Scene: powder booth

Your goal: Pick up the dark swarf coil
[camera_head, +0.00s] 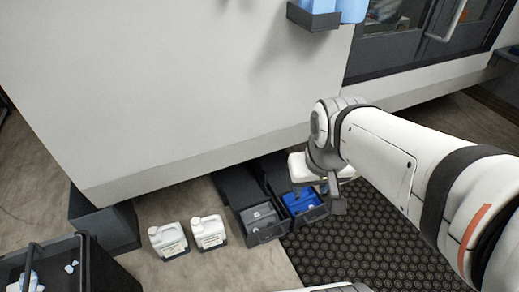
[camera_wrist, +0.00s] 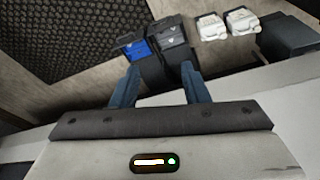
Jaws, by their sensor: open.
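I cannot make out a dark swarf coil for certain in either view. My gripper (camera_head: 335,196) hangs in front of the pale machine wall, above the right side of two dark bins; its fingers are partly hidden by the wrist. In the wrist view my gripper (camera_wrist: 160,72) has its two blue-grey fingers apart with nothing held between them. The left bin (camera_head: 266,237) holds small grey pieces. The right bin (camera_head: 313,217) has a blue inside and small light pieces. Both bins also show at the top of the wrist view, beyond the fingertips.
Two white jugs (camera_head: 168,240) (camera_head: 209,232) stand on the floor left of the bins. A black studded mat (camera_head: 365,245) lies to the right. A dark crate (camera_head: 95,265) with pale pieces is at lower left. The pale machine wall (camera_head: 170,90) rises behind the bins.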

